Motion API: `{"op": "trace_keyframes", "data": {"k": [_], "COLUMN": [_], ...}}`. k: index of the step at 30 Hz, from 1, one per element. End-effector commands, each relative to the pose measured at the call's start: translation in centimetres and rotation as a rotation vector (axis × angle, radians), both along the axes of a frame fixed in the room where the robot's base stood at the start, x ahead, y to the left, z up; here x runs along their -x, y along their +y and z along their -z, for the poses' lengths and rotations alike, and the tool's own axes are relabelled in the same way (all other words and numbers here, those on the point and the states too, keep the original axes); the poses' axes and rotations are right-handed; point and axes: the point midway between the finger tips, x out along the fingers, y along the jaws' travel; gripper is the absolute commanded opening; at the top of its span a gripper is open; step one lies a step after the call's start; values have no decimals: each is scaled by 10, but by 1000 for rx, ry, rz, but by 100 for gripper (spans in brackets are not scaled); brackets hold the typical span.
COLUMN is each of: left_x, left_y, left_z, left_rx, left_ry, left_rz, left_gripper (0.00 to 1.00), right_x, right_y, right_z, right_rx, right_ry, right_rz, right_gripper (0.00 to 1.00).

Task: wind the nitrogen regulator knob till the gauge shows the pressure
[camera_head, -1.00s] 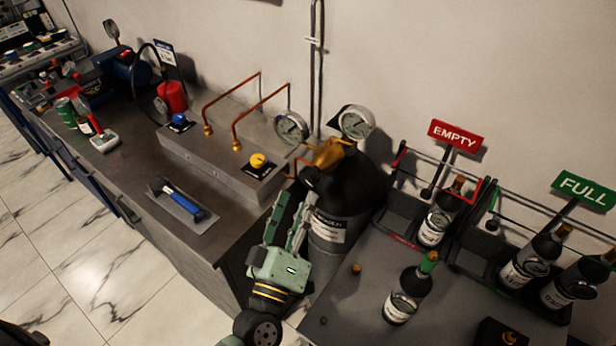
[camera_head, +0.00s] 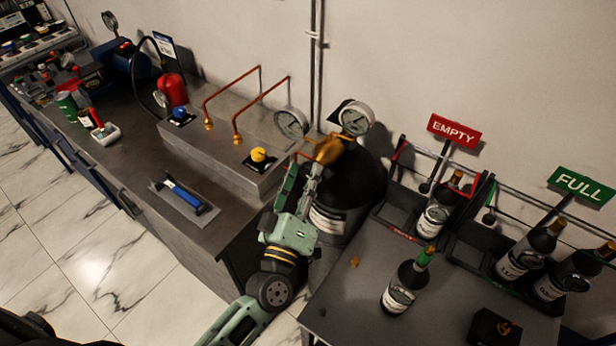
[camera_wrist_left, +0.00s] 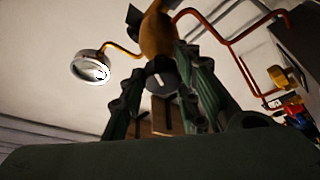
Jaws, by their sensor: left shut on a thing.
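The brass regulator (camera_head: 328,150) sits on top of a dark labelled gas cylinder (camera_head: 357,185). Two round white gauges stand by it, a left gauge (camera_head: 291,123) and a right gauge (camera_head: 355,118); their needles are too small to read. My left gripper (camera_head: 305,172) reaches up in front of the cylinder and is shut on the regulator knob. In the left wrist view the dark knob (camera_wrist_left: 161,78), with a pale mark, lies between the fingers below the brass body (camera_wrist_left: 158,35). One gauge (camera_wrist_left: 90,66) shows there at left. My right gripper is out of view.
A steel bench with a yellow knob (camera_head: 258,155), a blue knob (camera_head: 180,113) and copper pipes (camera_head: 235,95) is at left. A dark table at right holds a bottle (camera_head: 404,283) and bottle racks.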

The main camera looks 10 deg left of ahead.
Motion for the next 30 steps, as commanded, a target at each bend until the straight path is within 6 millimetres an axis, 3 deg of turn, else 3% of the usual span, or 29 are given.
{"op": "trace_keyframes", "data": {"k": [5,18,19,23,30], "left_x": [0,0,0,0,0], "left_y": [-2,-3,-3,-2,-1], "left_z": [-2,-4,-4,-3,-2], "left_rx": [0,-28,-28,-27,-27], "left_ry": [-4,-18,-18,-18,-15], "left_rz": [3,5,5,4,2], "left_gripper": [3,3,31,42,43], "right_x": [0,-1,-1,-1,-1], "right_y": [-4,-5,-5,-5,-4], "right_z": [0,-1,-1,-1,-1], "right_rx": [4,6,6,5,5], "right_ry": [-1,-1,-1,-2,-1], "right_rz": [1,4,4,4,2], "right_gripper": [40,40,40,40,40]}}
